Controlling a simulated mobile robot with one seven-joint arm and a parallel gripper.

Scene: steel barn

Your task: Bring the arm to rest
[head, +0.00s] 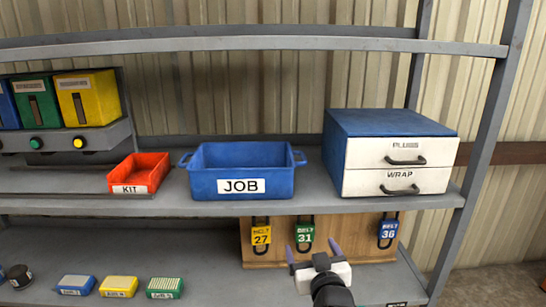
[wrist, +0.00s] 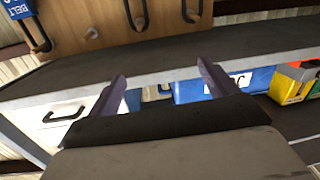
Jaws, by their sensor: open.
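My gripper (head: 312,252) is in the lower middle of the head view, in front of the lower shelf and the hanging board. Its two purple fingers are spread apart with nothing between them. In the wrist view my gripper (wrist: 163,82) also shows open and empty, with the shelf edge beyond the fingertips. That view looks upside down. My arm comes up from the bottom edge of the head view, and most of it is out of view.
The upper shelf holds a red KIT tray (head: 140,172), a blue JOB bin (head: 241,170) and a drawer cabinet (head: 390,155), drawers shut. A wooden board (head: 348,236) with hanging belt tags stands behind my gripper. Several small boxes (head: 118,286) lie at lower left.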

